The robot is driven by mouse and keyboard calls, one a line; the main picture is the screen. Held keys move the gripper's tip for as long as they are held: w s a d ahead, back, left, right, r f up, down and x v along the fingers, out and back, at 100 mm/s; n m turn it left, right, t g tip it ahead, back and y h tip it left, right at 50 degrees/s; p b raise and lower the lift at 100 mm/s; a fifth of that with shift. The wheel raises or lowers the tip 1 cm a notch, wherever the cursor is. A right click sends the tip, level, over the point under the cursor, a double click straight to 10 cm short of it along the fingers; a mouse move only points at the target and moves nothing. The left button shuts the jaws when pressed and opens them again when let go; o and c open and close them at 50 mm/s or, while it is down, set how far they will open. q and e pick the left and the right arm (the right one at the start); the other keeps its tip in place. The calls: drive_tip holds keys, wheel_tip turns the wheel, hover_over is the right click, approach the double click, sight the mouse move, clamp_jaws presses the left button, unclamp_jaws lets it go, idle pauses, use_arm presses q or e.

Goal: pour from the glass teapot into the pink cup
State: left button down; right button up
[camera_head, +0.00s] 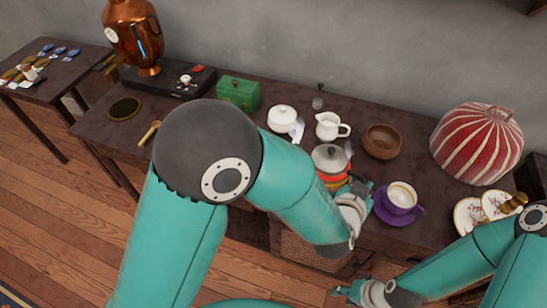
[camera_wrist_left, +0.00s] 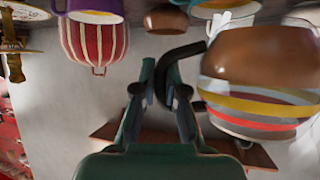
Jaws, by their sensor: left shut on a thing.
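The glass teapot (camera_head: 331,161) has a grey lid and red, orange and yellow bands. It is at the table's front edge, partly hidden by my left arm. In the left wrist view the banded teapot (camera_wrist_left: 255,62) appears upside down, its dark curved handle (camera_wrist_left: 178,52) reaching between my fingers. My left gripper (camera_head: 357,190) is shut on that handle, and its fingers also show in the wrist view (camera_wrist_left: 163,82). No clearly pink cup shows; a purple cup (camera_head: 402,196) with pale contents stands on a purple saucer (camera_head: 381,211), right of the gripper. My right gripper (camera_head: 352,291) is low in front of the table, its jaws unclear.
Behind the teapot stand a white creamer (camera_head: 328,127), a white lidded pot (camera_head: 281,117) and a brown wooden bowl (camera_head: 382,141). A red striped domed cover (camera_head: 477,145) and patterned plates (camera_head: 468,217) are at the right. A green box (camera_head: 238,92) and copper urn (camera_head: 133,35) stand left.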

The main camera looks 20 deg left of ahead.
sight(338, 162)
use_arm(q)
drive_tip(key=shift+w+a+r, duration=0.1)
drive_tip(key=shift+r, duration=0.05)
drive_tip(key=shift+w+a+r+n+h+b, duration=0.2)
drive_tip(key=shift+a+n+h+b, duration=0.4)
drive_tip(key=shift+b, duration=0.6)
drive_tip(key=shift+w+a+r+n+h+b, duration=0.15)
drive_tip(key=shift+a+r+n+h+b, duration=0.15)
drive_tip(key=shift+a+r+b, duration=0.2)
drive_tip(key=shift+w+a+r+n+h+b, duration=0.25)
drive_tip(key=shift+a+r+n+h+b, duration=0.2)
drive_tip(key=shift+a+r+b, duration=0.4)
drive_tip(key=shift+w+a+r+n+g+h+b, duration=0.2)
drive_tip(key=shift+a+n+h+b, duration=0.1)
drive_tip(key=shift+a+b, duration=0.35)
drive_tip(key=shift+w+a+r+n+g+h+b, duration=0.15)
drive_tip(key=shift+a+r+n+b, duration=0.2)
drive_tip(key=shift+b, duration=0.4)
idle(1.5)
drive_tip(key=shift+a, duration=0.4)
idle(1.3)
drive_tip(key=shift+d+b, duration=0.1)
drive_tip(key=shift+b, duration=0.25)
